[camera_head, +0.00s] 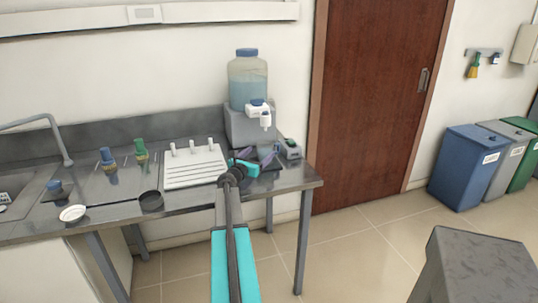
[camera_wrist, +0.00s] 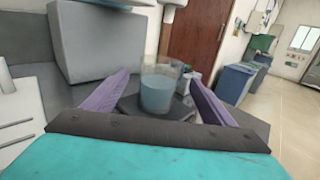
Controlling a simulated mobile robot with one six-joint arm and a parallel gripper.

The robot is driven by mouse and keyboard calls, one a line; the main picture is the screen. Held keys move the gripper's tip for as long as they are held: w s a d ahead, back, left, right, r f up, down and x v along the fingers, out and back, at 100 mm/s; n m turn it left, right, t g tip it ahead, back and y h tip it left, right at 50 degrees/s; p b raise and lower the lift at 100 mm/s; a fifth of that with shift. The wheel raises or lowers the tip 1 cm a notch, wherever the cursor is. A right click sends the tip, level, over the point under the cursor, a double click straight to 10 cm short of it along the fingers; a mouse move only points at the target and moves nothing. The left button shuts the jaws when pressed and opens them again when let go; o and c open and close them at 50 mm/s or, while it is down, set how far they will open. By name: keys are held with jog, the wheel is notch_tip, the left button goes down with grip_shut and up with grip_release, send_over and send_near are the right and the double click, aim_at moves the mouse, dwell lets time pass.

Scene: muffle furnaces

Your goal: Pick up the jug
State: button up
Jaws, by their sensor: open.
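A clear jug (camera_wrist: 158,88) holding bluish liquid stands upright on a dark flat base (camera_wrist: 130,104) in the wrist view. My gripper (camera_wrist: 162,88) is open, with one purple finger on each side of the jug in that picture. The jug appears ahead of the fingers, and I see no contact. In the head view my gripper (camera_head: 256,154) is over the right end of the bench, below the dispenser. The jug is hard to make out there, partly hidden by the gripper and arm.
A large water container (camera_head: 247,80) with a blue lid and a white tap (camera_head: 265,119) stands on a grey block (camera_head: 240,127) behind the gripper. A white rack (camera_head: 195,167) is to the left. A small device (camera_head: 290,149) is at the right. Bins (camera_head: 467,165) stand farther right.

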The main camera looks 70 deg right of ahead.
aim_at(262, 150)
jog(key=shift+s+d+f+p, duration=0.15)
jog(key=shift+d+p, duration=0.15)
jog(key=shift+d, duration=0.95)
jog(key=shift+s+d+p, duration=0.15)
jog(key=shift+d+p, duration=0.15)
jog(key=shift+d, duration=0.95)
jog(key=c, duration=1.4)
jog(key=shift+r, duration=0.25)
